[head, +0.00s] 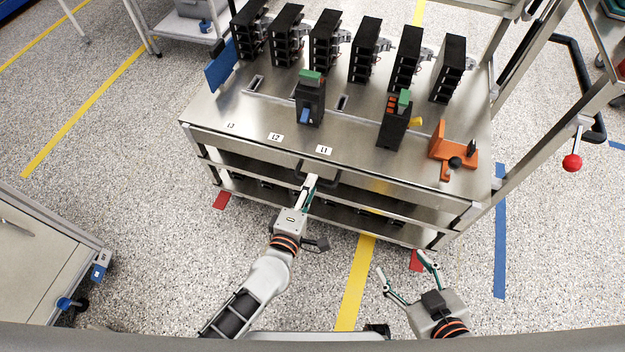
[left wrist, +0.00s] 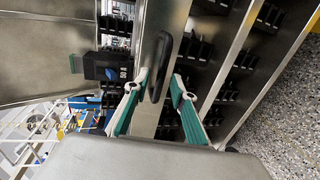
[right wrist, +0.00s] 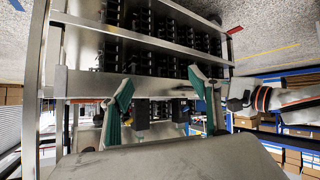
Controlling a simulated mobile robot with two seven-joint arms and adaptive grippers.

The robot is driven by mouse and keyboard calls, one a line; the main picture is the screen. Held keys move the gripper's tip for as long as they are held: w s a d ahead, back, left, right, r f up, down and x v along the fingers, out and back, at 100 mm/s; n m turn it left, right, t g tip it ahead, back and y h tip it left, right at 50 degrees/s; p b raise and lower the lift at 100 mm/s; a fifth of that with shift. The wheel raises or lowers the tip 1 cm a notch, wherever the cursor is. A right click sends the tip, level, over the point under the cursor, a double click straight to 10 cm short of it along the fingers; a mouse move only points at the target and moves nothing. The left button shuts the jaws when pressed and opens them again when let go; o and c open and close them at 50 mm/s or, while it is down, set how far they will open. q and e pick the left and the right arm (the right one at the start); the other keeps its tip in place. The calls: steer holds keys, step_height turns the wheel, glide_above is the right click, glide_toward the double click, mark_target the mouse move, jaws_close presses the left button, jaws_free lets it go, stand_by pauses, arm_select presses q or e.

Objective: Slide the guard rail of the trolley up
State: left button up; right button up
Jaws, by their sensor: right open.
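The metal trolley (head: 250,135) stands in the middle of the head view. A flat metal strip along its front, which looks like the guard rail (left wrist: 172,20), carries a black bar handle (left wrist: 160,68). The handle also shows at the trolley's front edge in the head view (head: 322,172). My left gripper (head: 309,184) is at the handle. In the left wrist view its fingers (left wrist: 160,80) are apart, one on each side of the handle; no contact is clear. My right gripper (head: 407,268) is open and empty, over the floor in front of the trolley's right end.
Two breakers (head: 311,102) (head: 393,125) with green tops and an orange bracket (head: 447,152) stand on the trolley top. Several black breakers line its back. A post with a red-knobbed lever (head: 572,162) rises at the right.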

mark_target(317, 165)
arm_select(q)
steer(key=shift+x, duration=1.35)
arm_select(e)
steer(key=shift+a, duration=0.1)
arm_select(q)
jaws_close()
steer(key=shift+r, duration=0.15)
steer(key=shift+w+r+p, duration=0.15)
steer(key=shift+r+p, duration=0.25)
steer(key=shift+r, duration=0.2)
steer(key=shift+w+r+p, duration=0.15)
steer(key=shift+r+p, duration=0.2)
steer(key=shift+r, duration=0.25)
step_height(317, 165, up, 3)
steer(key=p, duration=0.3)
steer(key=shift+r, duration=0.2)
steer(key=shift+s+r+p, duration=0.2)
steer(key=shift+r+p, duration=0.2)
steer(key=shift+p, duration=0.4)
steer(key=shift+d+f, duration=0.1)
arm_select(e)
steer(key=shift+s+d+r, duration=0.35)
steer(key=shift+d+r, duration=0.35)
steer(key=shift+r, duration=0.05)
